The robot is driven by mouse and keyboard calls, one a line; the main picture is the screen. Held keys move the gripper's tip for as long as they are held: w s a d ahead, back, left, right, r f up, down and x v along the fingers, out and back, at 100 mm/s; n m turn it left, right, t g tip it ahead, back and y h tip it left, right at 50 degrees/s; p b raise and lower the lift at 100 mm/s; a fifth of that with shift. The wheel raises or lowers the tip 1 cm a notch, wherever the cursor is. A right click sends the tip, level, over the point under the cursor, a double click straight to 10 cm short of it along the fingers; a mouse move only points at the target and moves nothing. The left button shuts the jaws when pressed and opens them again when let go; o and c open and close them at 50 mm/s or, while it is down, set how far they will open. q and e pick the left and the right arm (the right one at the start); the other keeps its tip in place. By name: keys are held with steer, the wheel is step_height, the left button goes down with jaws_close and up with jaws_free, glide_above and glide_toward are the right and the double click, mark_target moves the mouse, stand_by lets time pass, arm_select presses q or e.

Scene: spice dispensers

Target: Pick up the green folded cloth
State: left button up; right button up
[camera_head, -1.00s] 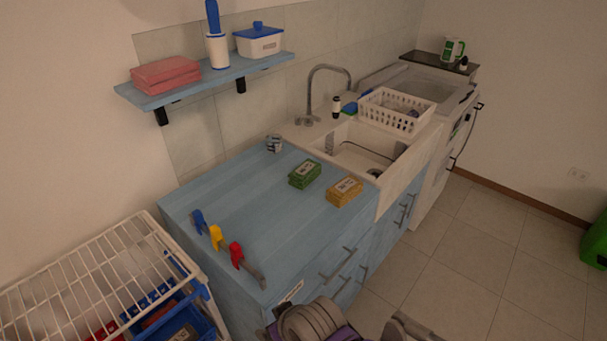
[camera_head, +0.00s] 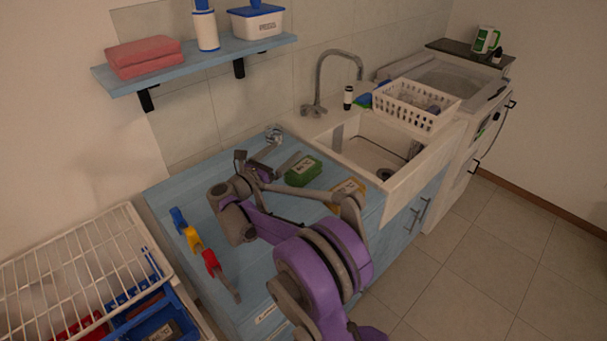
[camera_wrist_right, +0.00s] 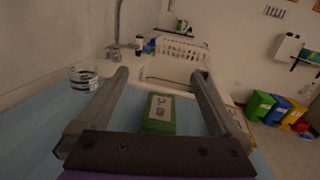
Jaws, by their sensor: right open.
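The green folded cloth (camera_head: 304,171) lies on the blue counter (camera_head: 185,187), with a pale label on top. In the right wrist view the green cloth (camera_wrist_right: 160,113) shows between the two fingers, untouched. My right gripper (camera_head: 284,153) is open and empty over the counter, just left of the cloth in the head view. In the right wrist view its fingers (camera_wrist_right: 160,76) are spread wide, one on each side of the cloth. My left gripper is not in view.
A yellow folded cloth (camera_head: 350,187) is partly hidden behind my right arm. A small glass or tin (camera_wrist_right: 83,77) stands left of the gripper. The sink (camera_head: 372,150) lies beyond the cloths. Blue, yellow and red clips (camera_head: 193,238) lie at the counter's left end.

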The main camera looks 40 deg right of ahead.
steer(key=m+g, duration=0.2)
glide_toward(303, 166)
steer(key=d, duration=0.3)
steer(key=shift+w+d+f, duration=0.1)
steer(key=shift+d+f, duration=0.05)
steer(key=shift+f, duration=0.2)
steer(key=d, duration=0.3)
steer(key=w+d, duration=0.1)
steer(key=d, duration=0.2)
steer(key=shift+w+d, duration=0.15)
steer(key=shift+d, duration=0.2)
steer(key=c, duration=1.3)
